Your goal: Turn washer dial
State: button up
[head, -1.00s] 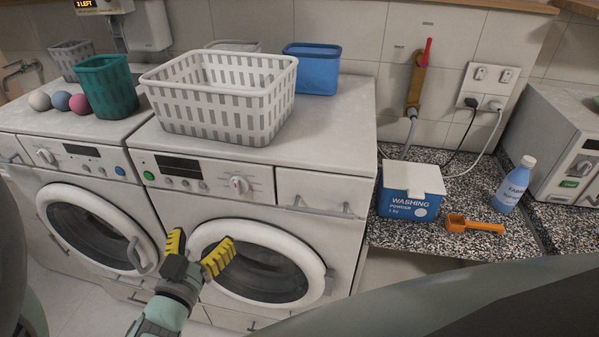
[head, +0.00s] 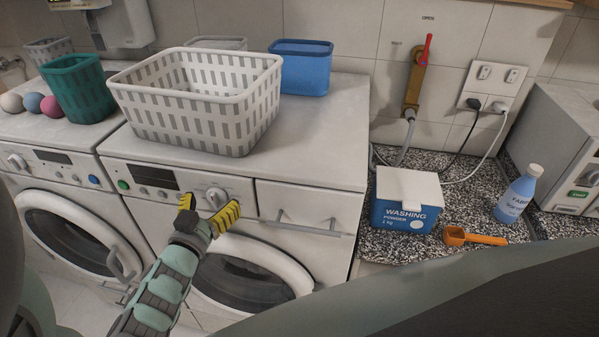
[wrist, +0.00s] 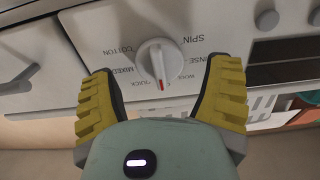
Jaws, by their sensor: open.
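The washer dial (head: 216,197) is a round white knob on the control panel of the right-hand washer (head: 330,150). In the wrist view the dial (wrist: 158,60) has a raised grip and a red mark that points down in the picture, near the word QUICK. Labels such as COTTON, MIXED and SPIN ring it. My gripper (head: 210,209) is open and empty, just in front of the dial. In the wrist view its yellow ribbed fingers (wrist: 163,92) lie either side of the dial, apart from it.
A white slotted basket (head: 200,100), a blue bin (head: 302,68) and a teal bin (head: 80,90) stand on the machines. The drawer handle (head: 308,225) sticks out right of the dial. A washing powder box (head: 405,205) and orange scoop (head: 475,238) lie on the speckled counter.

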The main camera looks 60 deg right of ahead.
jog(key=shift+w+d, duration=0.15)
jog(key=shift+d, duration=0.35)
jog(key=shift+c, duration=0.4)
jog(key=shift+a, duration=0.15)
jog(key=c, duration=1.2)
